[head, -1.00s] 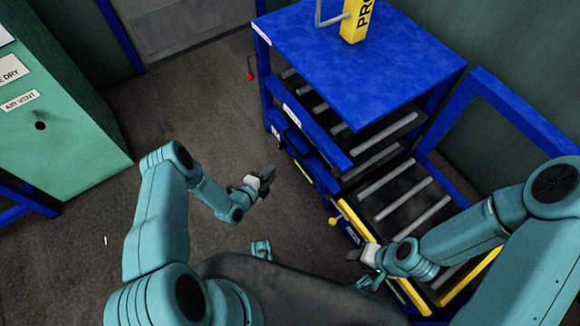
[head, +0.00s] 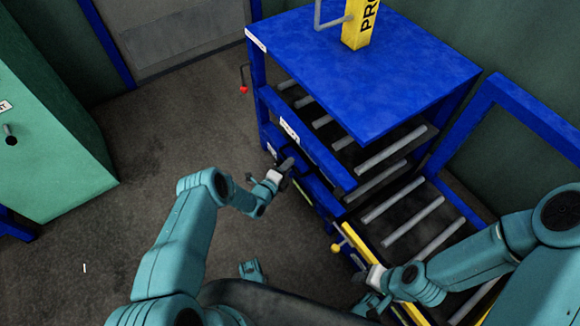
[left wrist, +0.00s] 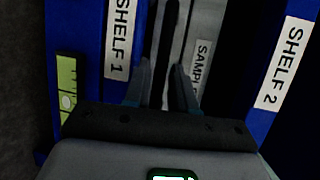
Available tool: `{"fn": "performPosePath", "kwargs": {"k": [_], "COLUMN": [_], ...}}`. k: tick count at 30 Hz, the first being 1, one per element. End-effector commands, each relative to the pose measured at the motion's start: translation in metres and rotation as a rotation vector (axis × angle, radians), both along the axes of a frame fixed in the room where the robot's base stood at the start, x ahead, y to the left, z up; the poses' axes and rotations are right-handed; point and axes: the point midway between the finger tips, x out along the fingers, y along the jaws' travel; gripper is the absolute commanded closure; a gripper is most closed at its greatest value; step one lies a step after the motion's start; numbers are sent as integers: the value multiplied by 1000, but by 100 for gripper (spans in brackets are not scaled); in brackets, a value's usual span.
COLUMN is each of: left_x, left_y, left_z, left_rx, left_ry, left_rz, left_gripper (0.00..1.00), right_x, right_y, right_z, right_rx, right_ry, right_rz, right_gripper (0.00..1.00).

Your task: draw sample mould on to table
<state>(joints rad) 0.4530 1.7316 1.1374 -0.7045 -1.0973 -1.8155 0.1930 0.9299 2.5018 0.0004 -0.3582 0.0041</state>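The sample mould (left wrist: 199,65) shows in the left wrist view as a grey piece with a partly hidden label reading "SAMPL", in the slot between the Shelf 1 and Shelf 2 labels. My left gripper (head: 284,168) is at the front of the blue rack. In the left wrist view its two fingers (left wrist: 160,85) are apart and point into the slot, with a grey strip between them; contact is unclear. The roller table (head: 405,225), with yellow edges, lies right of the rack's front. My right gripper (head: 371,285) is beside its yellow front edge; its fingers are too small to read.
The blue press rack (head: 365,75) has a flat top carrying a yellow post (head: 360,22). A red-knobbed lever (head: 243,90) hangs at its left side. A green cabinet (head: 45,140) stands at the left.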

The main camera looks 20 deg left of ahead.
Motion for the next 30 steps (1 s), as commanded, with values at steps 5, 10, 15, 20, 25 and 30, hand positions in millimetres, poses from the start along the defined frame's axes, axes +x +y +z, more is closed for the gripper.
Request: {"fn": "performPosePath", "kwargs": {"k": [5,10,15,20,25,30], "left_x": [15,18,18,18,18,16], "left_y": [-4,-3,-3,-3,-3,-6], "left_z": [-3,-2,-2,-2,-2,-3], "left_rx": [0,-1,-1,-1,-1,-2], "left_ry": [0,0,0,1,1,3], "left_rz": [-1,0,0,0,0,-2], "left_gripper": [75,75,94,100,100,100], "right_x": [2,2,2,2,2,2], "right_y": [-2,-2,-2,-2,-1,-2], "right_z": [-8,-7,-7,-7,-7,-8], "right_rx": [-2,-2,-2,-2,-2,-2], "right_ry": [-3,-4,-3,-3,-3,-3], "right_rz": [-6,-7,-6,-6,-6,-6], "right_gripper": [57,57,57,57,57,57]}}
